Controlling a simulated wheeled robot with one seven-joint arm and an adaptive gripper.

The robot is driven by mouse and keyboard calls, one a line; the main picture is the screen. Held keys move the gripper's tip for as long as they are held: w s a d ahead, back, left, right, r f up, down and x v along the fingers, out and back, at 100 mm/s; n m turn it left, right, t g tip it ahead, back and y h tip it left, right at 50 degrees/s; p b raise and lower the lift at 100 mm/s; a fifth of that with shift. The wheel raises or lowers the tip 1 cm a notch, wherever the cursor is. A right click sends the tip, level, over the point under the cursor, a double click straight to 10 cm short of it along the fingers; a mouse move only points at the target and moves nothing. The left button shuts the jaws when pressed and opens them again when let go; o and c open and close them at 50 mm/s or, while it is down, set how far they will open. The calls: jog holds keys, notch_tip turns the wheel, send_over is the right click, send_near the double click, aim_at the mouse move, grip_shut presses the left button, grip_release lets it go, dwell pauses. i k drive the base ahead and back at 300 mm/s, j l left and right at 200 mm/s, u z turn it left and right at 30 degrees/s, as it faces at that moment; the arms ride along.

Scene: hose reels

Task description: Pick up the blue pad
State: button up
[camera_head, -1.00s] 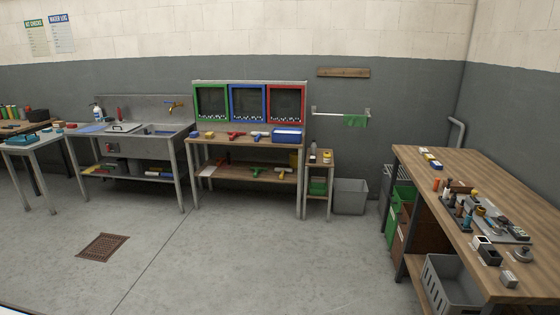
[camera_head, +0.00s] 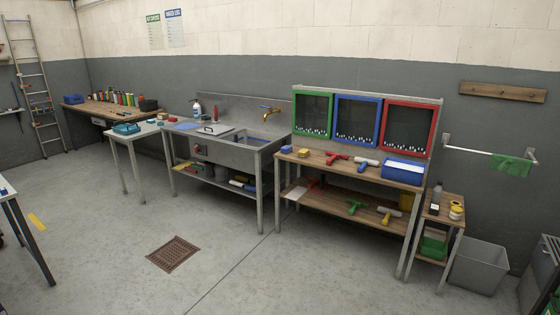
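Several blue things show, and I cannot tell for sure which is the blue pad. A small blue block (camera_head: 286,149) lies at the left end of the wooden workbench (camera_head: 325,166), beside a yellow block (camera_head: 302,153). A flat blue piece (camera_head: 186,126) lies on the left part of the metal sink unit (camera_head: 232,148). My gripper is not in view.
A small stand (camera_head: 441,222) and grey bin (camera_head: 480,266) are to the right. A floor drain (camera_head: 173,254) lies in open floor. A table corner (camera_head: 8,190) shows at left.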

aim_at(286, 149)
jog(key=i+j+u, duration=0.25)
jog(key=i, duration=1.15)
jog(key=i+l+u, duration=0.25)
jog(key=i, duration=1.1)
jog(key=i+z, duration=0.1)
jog(key=i, duration=0.45)
jog(key=i+z, duration=0.1)
jog(key=i, duration=0.4)
jog(key=i+j+z, duration=0.1)
jog(key=i, duration=0.45)
jog(key=i+j+z, duration=0.1)
jog(key=i, duration=0.4)
jog(key=i+j+z, duration=0.1)
jog(key=i+j, duration=0.15)
jog(key=i, duration=0.3)
jog(key=i+z, duration=0.4)
jog(key=k+j, duration=0.05)
jog(key=k, duration=0.05)
